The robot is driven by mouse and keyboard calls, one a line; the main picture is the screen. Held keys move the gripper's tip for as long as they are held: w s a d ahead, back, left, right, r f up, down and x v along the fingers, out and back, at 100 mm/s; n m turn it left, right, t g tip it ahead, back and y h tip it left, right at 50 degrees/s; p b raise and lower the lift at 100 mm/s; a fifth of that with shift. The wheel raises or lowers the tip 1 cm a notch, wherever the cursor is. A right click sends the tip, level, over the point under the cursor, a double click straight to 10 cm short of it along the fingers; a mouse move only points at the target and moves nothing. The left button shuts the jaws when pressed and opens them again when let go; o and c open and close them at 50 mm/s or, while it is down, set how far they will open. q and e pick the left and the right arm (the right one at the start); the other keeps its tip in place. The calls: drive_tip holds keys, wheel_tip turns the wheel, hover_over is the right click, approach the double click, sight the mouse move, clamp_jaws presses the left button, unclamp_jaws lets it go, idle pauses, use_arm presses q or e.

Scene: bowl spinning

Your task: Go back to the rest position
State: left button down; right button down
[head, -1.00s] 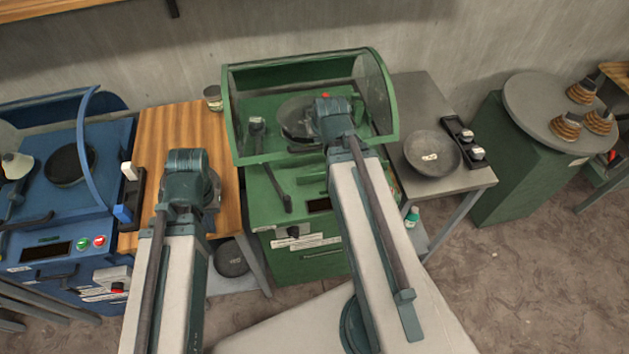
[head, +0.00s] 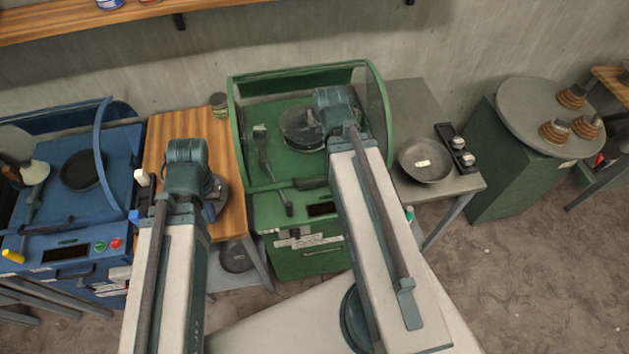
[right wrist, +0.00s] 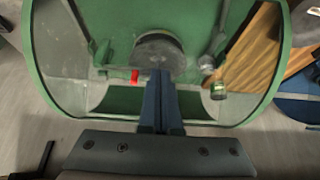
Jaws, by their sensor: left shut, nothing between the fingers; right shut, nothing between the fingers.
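My right gripper (right wrist: 160,74) shows in the right wrist view with its two dark blue fingers together and nothing between them. It is over the green machine (right wrist: 45,50), which has a grey round disc (right wrist: 158,55) beyond the fingertips in the picture. In the head view my right arm reaches over the green machine (head: 270,205), and its fingers are hidden behind the arm. My left arm reaches toward the wooden table (head: 165,135); its gripper fingers are hidden behind the arm's joint.
A dark bowl (head: 425,162) sits on the grey table (head: 408,100) beside a black switch box (head: 456,148). The blue machine (head: 110,200) stands at left. A can (head: 218,104) stands near the green machine's curved guard. A round table (head: 530,105) holds brown cone-like objects.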

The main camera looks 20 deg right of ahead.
drive_tip(key=shift+a+f, duration=0.1)
idle(0.4)
drive_tip(key=s+a+f+n+g+b, duration=0.2)
drive_tip(key=s+a+f+b, duration=0.2)
drive_tip(key=a, duration=0.3)
drive_tip(key=s+a+f+n+g+b, duration=0.2)
drive_tip(key=s+a+f+b, duration=0.1)
drive_tip(key=a, duration=0.5)
drive_tip(key=s+a+f+n+g+b, duration=0.2)
drive_tip(key=s+a+f+b, duration=0.2)
drive_tip(key=s+a+f, duration=0.1)
drive_tip(key=a+f, duration=0.1)
drive_tip(key=a, duration=0.1)
drive_tip(key=shift+a+f+b, duration=0.3)
drive_tip(key=shift+a+f, duration=0.1)
drive_tip(key=shift+d, duration=0.1)
